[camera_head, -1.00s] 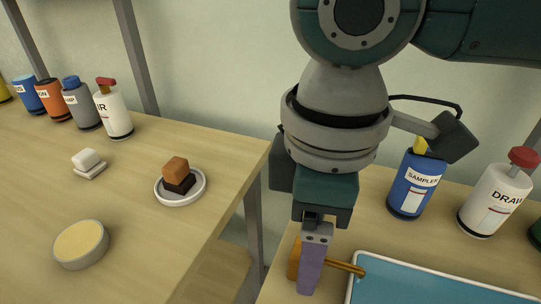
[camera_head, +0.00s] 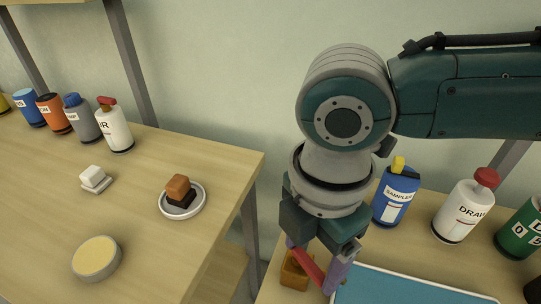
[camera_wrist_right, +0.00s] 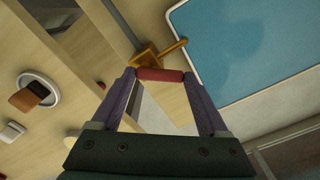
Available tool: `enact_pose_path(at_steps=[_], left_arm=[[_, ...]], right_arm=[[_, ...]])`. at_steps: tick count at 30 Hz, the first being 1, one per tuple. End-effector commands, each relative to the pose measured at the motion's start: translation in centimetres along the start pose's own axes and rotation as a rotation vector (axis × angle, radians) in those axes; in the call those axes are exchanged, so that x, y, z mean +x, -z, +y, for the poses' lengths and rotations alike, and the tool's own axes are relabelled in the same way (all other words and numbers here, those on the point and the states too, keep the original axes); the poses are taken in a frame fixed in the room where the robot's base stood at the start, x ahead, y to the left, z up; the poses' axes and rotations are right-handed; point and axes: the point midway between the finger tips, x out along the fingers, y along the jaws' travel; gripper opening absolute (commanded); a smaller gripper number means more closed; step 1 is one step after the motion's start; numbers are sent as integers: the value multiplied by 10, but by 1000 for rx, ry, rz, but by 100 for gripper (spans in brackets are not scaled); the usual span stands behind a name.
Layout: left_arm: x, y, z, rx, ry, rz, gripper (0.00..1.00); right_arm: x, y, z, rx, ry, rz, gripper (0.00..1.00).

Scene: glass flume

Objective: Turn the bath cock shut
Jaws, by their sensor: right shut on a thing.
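The bath cock (camera_head: 296,272) has a brass body and a red lever (camera_head: 306,266). It stands at the left end of the blue-filled bath (camera_head: 410,288) in the head view. In the right wrist view, the brass body (camera_wrist_right: 147,57) has a spout (camera_wrist_right: 176,47) reaching over the bath's edge. My right gripper (camera_head: 313,268) points down at the cock, shut on the red lever (camera_wrist_right: 160,75), which spans between its two purple fingers. The spout is hidden behind my gripper in the head view. My left gripper is not in view.
A blue bottle (camera_head: 396,196), a white bottle (camera_head: 463,211) and a green bottle (camera_head: 522,230) stand behind the bath. A separate table at left holds a saucer (camera_head: 187,211) with stacked blocks, a round yellow-topped tin (camera_head: 97,258) and several bottles. A gap separates the tables.

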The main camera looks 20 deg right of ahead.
Motion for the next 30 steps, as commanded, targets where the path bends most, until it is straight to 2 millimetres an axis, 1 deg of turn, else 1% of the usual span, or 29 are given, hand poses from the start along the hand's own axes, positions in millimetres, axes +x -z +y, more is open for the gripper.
enact_pose_path(at_steps=[1,4,15,22,30], left_arm=[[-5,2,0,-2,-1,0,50],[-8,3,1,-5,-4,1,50],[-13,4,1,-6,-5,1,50],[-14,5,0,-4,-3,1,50],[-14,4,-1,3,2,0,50]], right_arm=[[-3,1,0,-45,1,4,22],[-3,-2,0,-140,1,4,22],[-2,-7,2,-455,-2,4,22],[-2,-9,4,-585,-1,5,22],[-2,-10,5,-656,-2,5,22]])
